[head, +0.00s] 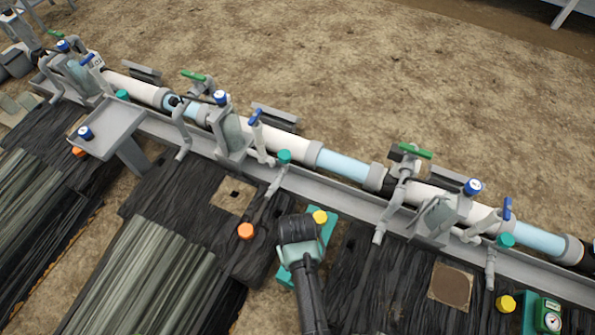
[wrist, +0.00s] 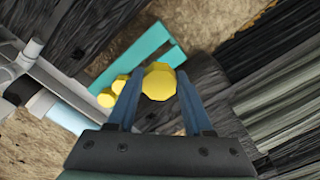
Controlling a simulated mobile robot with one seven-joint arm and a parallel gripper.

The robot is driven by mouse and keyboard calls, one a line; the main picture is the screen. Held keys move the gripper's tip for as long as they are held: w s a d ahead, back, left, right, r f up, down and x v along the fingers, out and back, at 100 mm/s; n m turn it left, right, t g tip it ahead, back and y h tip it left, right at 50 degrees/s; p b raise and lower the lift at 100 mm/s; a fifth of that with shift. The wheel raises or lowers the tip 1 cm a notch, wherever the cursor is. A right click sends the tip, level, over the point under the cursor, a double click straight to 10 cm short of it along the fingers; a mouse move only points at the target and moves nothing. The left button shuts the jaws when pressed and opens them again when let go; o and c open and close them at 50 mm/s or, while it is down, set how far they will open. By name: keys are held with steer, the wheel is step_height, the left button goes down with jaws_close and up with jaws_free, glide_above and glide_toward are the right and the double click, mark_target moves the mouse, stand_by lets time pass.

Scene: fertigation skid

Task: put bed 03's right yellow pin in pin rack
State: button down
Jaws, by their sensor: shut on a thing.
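My gripper (wrist: 158,84) is shut on a yellow pin (wrist: 160,80), whose faceted head sits between the two blue fingertips in the wrist view. A teal rack (wrist: 132,58) lies just beyond the fingertips. Two more yellow heads (wrist: 106,98) show at its left end. In the head view the rack (head: 329,226) is partly hidden under my dark wrist, with one yellow head (head: 320,217) at its far end. The held pin and the fingertips are hidden there. I cannot tell whether the held pin touches the rack.
A pipe line with valves and a grey rail (head: 330,201) runs behind the rack. An orange knob (head: 246,231) is just left of my wrist. A yellow knob (head: 506,303) and a green gauge box (head: 548,316) stand at the right. Dark-covered beds lie on both sides.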

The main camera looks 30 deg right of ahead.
step_height(320, 180, down, 10)
steer(key=b, duration=0.9)
steer(key=shift+r, duration=0.25)
steer(key=shift+f, duration=0.3)
stand_by(0.9)
steer(key=shift+f, duration=0.5)
steer(key=shift+c, duration=1.1)
jaws_free()
step_height(320, 180, up, 8)
steer(key=p, duration=0.9)
